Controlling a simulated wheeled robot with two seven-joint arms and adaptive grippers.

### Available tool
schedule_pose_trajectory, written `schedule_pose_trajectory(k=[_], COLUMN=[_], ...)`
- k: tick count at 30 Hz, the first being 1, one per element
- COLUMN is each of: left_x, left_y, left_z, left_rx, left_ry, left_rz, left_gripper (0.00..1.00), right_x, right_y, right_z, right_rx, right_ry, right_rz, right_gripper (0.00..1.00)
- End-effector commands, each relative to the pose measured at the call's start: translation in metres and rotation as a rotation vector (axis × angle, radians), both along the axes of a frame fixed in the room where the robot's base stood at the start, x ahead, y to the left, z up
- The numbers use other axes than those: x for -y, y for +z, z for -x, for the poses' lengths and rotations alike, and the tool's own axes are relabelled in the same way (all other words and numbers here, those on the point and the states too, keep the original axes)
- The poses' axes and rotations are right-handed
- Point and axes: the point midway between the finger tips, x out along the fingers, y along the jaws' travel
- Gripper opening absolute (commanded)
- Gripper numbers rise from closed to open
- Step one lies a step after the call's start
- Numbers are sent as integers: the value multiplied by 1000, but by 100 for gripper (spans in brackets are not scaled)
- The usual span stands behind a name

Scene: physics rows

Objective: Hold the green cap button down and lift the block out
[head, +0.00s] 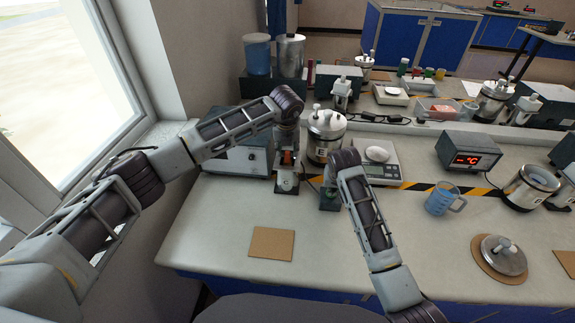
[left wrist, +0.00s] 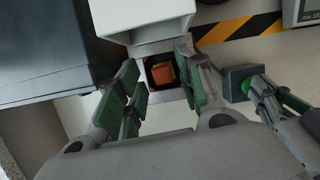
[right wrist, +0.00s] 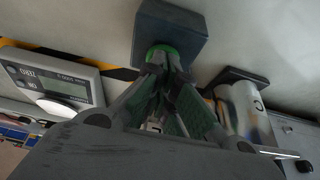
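The orange-brown block (left wrist: 163,73) sits in a dark square opening in a light fixture, seen from above in the left wrist view. My left gripper (left wrist: 158,82) is open, with one finger on each side of the opening and a gap between the fingers and the block. In the head view the fixture (head: 287,184) is partly hidden by that gripper. The green cap button (right wrist: 160,52) is on a dark box (right wrist: 172,28). My right gripper (right wrist: 165,66) has its fingers together, with the tips at the cap. I cannot tell how far the cap is pressed.
A steel vessel (head: 325,146) and a scale (head: 382,171) stand close behind the grippers. A grey instrument (head: 238,158) is left of the fixture. A brown square mat (head: 272,243) lies bare in front. A blue beaker (head: 440,201) stands to the right.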

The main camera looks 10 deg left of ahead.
Motion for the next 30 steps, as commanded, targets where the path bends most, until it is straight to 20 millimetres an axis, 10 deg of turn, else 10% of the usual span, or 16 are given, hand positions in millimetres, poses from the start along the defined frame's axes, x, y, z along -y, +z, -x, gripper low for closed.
schedule_pose_trajectory(k=[30], left_x=[0], left_y=[-25], left_z=[0], left_rx=[-1], left_ry=[-1], left_rz=[0], left_gripper=[38], right_x=[0], right_y=[-1], right_z=[0], right_rx=[-2], right_ry=[0], right_rz=[1], right_gripper=[0])
